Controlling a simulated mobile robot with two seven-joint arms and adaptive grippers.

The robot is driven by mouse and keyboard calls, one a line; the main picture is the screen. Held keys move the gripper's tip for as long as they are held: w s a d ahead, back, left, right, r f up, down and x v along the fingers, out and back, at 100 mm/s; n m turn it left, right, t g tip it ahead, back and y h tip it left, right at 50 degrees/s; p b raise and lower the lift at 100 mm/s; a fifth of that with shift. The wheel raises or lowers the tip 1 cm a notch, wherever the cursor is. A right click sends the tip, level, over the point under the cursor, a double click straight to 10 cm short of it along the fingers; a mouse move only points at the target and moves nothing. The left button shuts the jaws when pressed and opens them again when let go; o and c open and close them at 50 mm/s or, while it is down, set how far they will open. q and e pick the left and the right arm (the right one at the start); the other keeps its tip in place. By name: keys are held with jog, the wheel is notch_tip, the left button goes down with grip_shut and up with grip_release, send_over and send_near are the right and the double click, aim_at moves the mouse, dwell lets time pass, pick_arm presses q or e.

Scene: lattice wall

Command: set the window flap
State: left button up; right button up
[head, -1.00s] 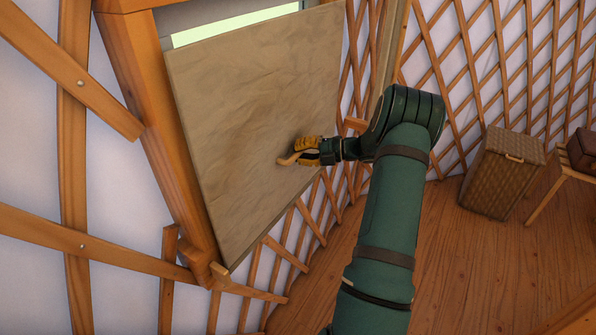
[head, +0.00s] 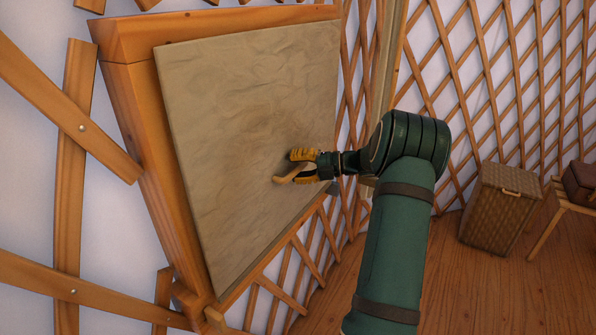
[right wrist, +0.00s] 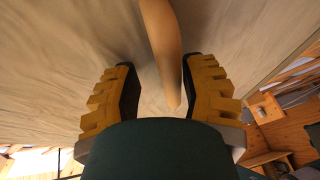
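The window flap (head: 250,130) is a tan, rough panel that lies close against the wooden window frame (head: 140,150) at the left of the head view. No bright opening shows along its top edge. A pale wooden peg-like handle (head: 289,175) sticks out from its face; it also shows in the right wrist view (right wrist: 161,45). My right gripper (head: 298,166) is at this handle with its yellow fingers apart. In the right wrist view the handle's tip reaches between the fingers (right wrist: 160,95), with a gap at the left finger. My left gripper is not in view.
Wooden lattice (head: 490,90) covers the wall around the window. A wicker basket (head: 502,205) stands on the floor at the right, beside a small wooden table (head: 560,195) with a dark red case (head: 582,183) on it. The plank floor (head: 470,285) between is clear.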

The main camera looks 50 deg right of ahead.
jog(key=shift+f, duration=0.2)
jog(key=shift+s, duration=0.15)
jog(key=shift+s+d, duration=0.2)
jog(key=shift+s, duration=0.05)
jog(key=v, duration=1.1)
jog(key=shift+s+r, duration=0.1)
